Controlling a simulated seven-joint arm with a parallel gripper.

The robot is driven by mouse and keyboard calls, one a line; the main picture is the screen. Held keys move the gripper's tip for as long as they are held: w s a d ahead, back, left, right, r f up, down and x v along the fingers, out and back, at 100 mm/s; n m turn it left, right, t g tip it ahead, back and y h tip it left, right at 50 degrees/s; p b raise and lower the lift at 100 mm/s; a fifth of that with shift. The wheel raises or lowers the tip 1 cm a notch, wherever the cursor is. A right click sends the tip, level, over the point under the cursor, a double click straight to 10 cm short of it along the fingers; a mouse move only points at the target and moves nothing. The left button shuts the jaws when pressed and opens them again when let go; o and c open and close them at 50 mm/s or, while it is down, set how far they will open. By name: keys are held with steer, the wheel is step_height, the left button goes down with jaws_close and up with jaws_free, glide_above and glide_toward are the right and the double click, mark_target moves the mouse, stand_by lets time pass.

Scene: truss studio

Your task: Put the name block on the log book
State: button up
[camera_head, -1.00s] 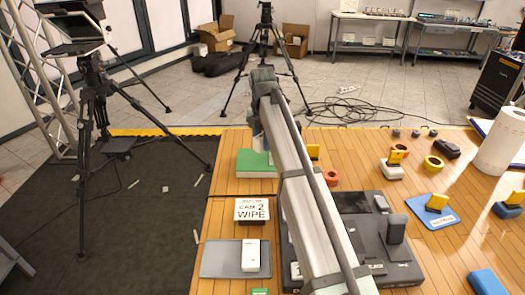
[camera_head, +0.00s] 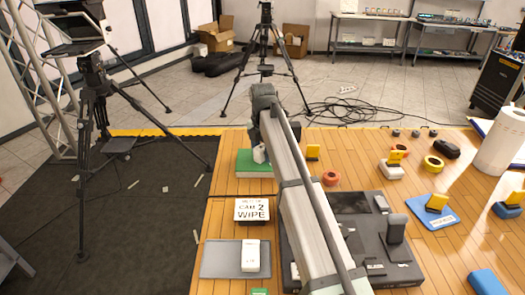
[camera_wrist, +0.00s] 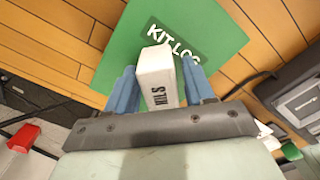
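The name block is a white block (camera_wrist: 158,80) with dark lettering that looks like "NILS". It sits between the blue fingers of my gripper (camera_wrist: 160,88), which press on both its sides. The log book is green with "KIT LOG" on its cover (camera_wrist: 215,30) and lies on the wooden table under and beyond the block in the wrist view. In the head view the log book (camera_head: 250,167) is left of my arm, and the white block (camera_head: 260,155) shows over its right part. I cannot tell whether the block touches the cover. My fingers are mostly hidden in the head view.
A "CAM 2 WIPE" card (camera_head: 252,210) and a grey tray (camera_head: 220,259) with a white device (camera_head: 250,254) are nearer. A black case (camera_head: 400,270) lies under and right of my arm.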

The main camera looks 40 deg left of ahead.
mark_target(262, 147)
steer(key=shift+o, duration=0.8)
step_height(262, 147, up, 12)
steer(key=shift+r, duration=0.15)
